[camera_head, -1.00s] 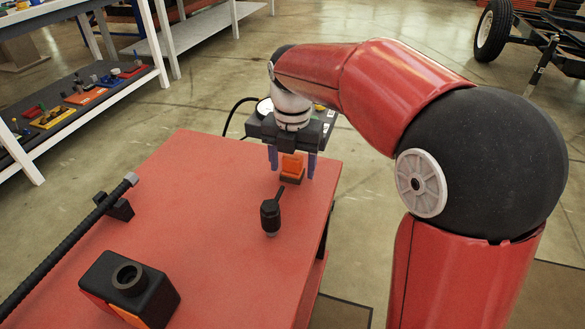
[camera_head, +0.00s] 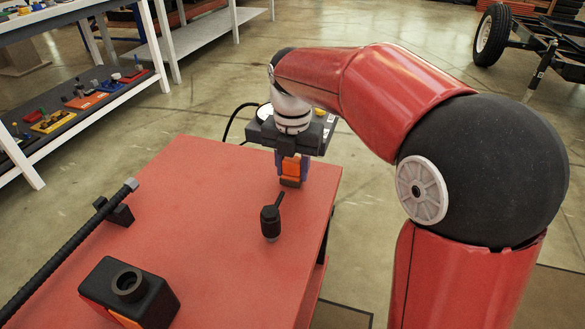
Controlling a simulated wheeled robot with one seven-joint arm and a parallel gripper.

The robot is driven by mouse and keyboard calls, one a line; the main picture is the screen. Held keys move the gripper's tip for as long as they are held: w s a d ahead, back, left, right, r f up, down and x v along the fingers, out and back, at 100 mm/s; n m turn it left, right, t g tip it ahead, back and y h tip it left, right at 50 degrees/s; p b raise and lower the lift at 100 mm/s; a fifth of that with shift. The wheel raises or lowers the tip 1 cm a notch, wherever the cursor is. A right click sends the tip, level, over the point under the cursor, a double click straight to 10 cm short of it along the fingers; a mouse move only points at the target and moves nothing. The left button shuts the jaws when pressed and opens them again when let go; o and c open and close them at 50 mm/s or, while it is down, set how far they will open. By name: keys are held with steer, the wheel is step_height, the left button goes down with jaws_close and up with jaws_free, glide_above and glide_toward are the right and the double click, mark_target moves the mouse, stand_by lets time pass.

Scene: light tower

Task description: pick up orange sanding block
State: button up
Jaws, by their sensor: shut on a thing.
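The orange sanding block (camera_head: 291,168) is at the far right part of the red table (camera_head: 215,205), with a darker brown lower part. My gripper (camera_head: 292,164) points down over it, and its blue fingers are shut on the block from both sides. The block's underside is close to the table; I cannot tell whether it touches. Part of the block is hidden by the fingers.
A black tool with a thin handle (camera_head: 271,220) stands just in front of the block. A black box with a round opening (camera_head: 130,290) and a long black bar (camera_head: 70,250) lie at the left. The table's middle is clear. Shelves (camera_head: 75,110) stand at the back left.

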step_height(320, 180, up, 20)
steer(key=p, duration=0.3)
steer(key=shift+f+p, duration=0.25)
steer(key=shift+p, duration=0.15)
